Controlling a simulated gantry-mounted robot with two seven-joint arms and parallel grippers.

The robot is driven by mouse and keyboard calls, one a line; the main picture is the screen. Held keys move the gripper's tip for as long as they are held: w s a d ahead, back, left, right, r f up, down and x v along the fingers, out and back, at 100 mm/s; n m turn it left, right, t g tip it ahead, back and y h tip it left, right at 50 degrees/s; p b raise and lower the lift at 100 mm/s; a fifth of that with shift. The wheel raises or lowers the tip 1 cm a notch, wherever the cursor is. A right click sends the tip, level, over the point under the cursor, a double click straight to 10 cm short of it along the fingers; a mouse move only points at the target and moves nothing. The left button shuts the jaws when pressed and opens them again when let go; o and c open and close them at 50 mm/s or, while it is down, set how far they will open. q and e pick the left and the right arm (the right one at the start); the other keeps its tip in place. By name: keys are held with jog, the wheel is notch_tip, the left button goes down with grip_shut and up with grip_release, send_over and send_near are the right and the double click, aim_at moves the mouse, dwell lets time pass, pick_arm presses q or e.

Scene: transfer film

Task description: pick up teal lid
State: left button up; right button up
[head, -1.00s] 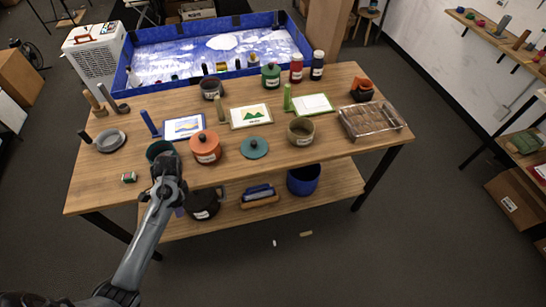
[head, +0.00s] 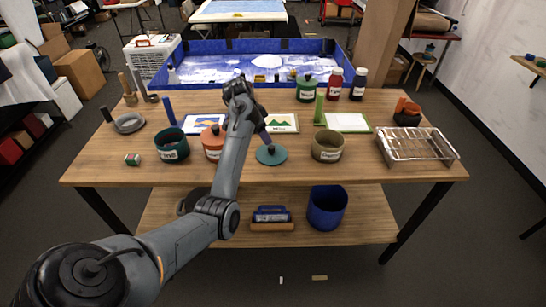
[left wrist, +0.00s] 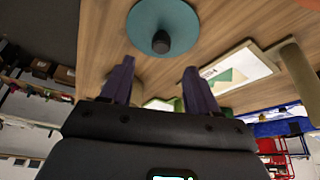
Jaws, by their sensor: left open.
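The teal lid (head: 272,157) lies flat on the wooden table near its front edge, between the orange pot and the olive pot. In the left wrist view the lid (left wrist: 178,18) is at the top, with its dark round knob facing me. My left gripper (head: 265,138) is just above and behind the lid in the head view, partly covering its far side. In the left wrist view the left gripper (left wrist: 159,66) has its two purple fingers spread wide, with nothing between them. The knob lies beyond the fingertips. My right gripper is not in view.
The orange pot (head: 211,151) is partly behind my arm, left of the lid. The olive pot (head: 328,146) stands to the right. A dark green pot (head: 173,147) stands farther left. A framed picture (head: 284,123) lies behind the lid. A wire rack tray (head: 418,147) is at the right.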

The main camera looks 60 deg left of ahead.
aim_at(271, 147)
pick_arm(q)
jog(key=shift+b+x, duration=0.75)
jog(key=shift+x, duration=3.2)
jog(key=shift+s, duration=0.1)
grip_shut()
jog(key=shift+r, duration=0.1)
